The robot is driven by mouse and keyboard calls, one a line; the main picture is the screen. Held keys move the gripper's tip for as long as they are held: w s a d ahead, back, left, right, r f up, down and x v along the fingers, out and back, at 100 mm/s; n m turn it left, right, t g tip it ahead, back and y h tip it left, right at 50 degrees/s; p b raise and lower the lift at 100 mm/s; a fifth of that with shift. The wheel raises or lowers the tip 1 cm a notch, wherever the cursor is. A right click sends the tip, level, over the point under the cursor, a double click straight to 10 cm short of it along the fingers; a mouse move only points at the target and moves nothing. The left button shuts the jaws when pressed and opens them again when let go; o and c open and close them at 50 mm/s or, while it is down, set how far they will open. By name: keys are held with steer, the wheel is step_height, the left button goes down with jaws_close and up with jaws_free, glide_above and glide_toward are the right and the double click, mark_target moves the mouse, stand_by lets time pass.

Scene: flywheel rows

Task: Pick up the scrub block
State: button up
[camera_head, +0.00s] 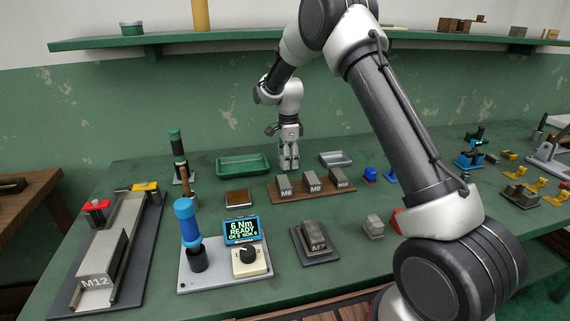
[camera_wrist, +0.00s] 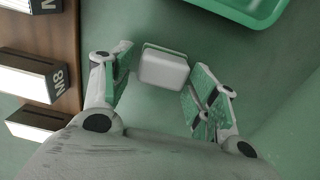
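A pale, rounded block (camera_wrist: 164,69), which I take to be the scrub block, lies on the green bench in the wrist view. My gripper (camera_wrist: 160,82) is open around it, with one green-padded finger on each side. I cannot tell whether either finger touches. In the head view my gripper (camera_head: 289,163) points down behind the wooden rack, and I cannot make out the block there.
The wooden rack (camera_head: 283,198) with marked metal blocks stands just in front of my gripper. A green tray (camera_head: 243,165) is to the left and a small silver tray (camera_head: 336,159) to the right. A brown-topped block (camera_head: 238,198) and a torque display (camera_head: 242,230) are nearer.

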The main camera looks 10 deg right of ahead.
steer(key=c, duration=0.7)
steer(key=shift+r, duration=0.1)
steer(key=shift+c, duration=0.2)
steer(key=shift+r, duration=0.5)
steer(key=r, duration=0.6)
steer(key=shift+s, duration=0.35)
steer(key=s, duration=1.7)
steer(key=shift+s, duration=0.15)
steer(key=o, duration=0.4)
steer(key=c, duration=0.3)
steer(key=shift+d, duration=0.1)
